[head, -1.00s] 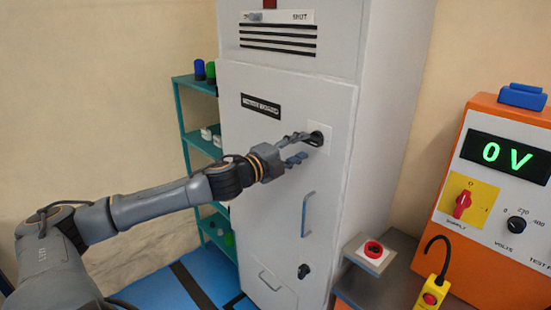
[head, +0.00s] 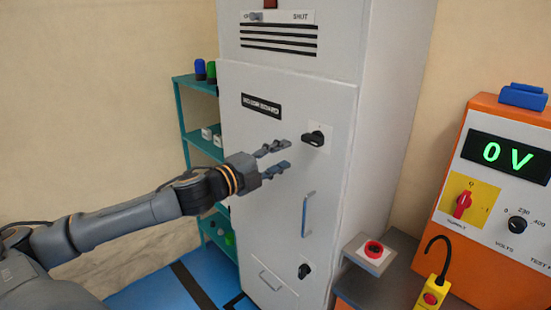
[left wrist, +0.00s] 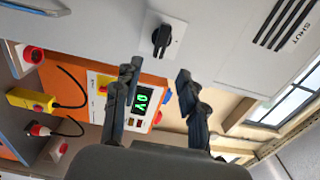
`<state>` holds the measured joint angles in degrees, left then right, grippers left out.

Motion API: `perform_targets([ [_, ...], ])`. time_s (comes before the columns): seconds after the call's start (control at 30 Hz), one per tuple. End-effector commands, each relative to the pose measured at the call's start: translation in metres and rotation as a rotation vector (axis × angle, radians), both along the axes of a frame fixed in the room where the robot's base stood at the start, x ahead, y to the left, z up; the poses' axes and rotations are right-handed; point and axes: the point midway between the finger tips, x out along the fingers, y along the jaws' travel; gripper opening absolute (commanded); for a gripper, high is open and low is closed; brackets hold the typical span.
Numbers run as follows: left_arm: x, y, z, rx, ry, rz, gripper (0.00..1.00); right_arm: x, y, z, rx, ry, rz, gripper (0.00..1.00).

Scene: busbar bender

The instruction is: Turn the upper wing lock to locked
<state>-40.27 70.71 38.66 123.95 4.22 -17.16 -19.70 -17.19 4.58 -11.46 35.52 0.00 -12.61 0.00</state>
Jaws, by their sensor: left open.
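The upper wing lock (head: 314,138) is a black knob on a pale square plate, high on the grey cabinet door (head: 262,185). Its wing lies roughly level in the head view. It also shows in the left wrist view (left wrist: 161,38), beyond the fingertips. My left gripper (head: 283,157) is open and empty, to the left of the upper lock and apart from it. Both its fingers show in the left wrist view (left wrist: 157,75). A second black wing lock (head: 304,271) sits low on the same door. My right gripper is not in view.
A blue-grey door handle (head: 308,214) stands out below the upper lock. A teal shelf (head: 186,125) is left of the cabinet. At right are a red button box (head: 372,250), a yellow pendant (head: 432,293) and an orange test unit (head: 482,104) reading 0 V.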

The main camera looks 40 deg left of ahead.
Motion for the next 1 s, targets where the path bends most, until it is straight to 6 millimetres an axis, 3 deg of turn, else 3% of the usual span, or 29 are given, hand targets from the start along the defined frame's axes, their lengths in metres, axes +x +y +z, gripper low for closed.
perform_targets([
  [0.23, -0.011, 0.001, 0.000, 0.004, 0.001, 0.002, 0.41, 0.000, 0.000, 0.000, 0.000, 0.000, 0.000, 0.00],
  [0.83, -0.011, 0.003, 0.000, 0.002, 0.001, 0.004, 0.41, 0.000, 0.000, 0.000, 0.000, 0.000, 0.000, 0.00],
  [0.93, -0.011, 0.017, -0.011, -0.017, 0.014, 0.035, 0.41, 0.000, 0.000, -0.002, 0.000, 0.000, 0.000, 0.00],
  [1.0, -0.011, 0.040, -0.029, -0.051, 0.033, 0.084, 0.41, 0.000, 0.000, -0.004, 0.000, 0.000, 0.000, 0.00],
])
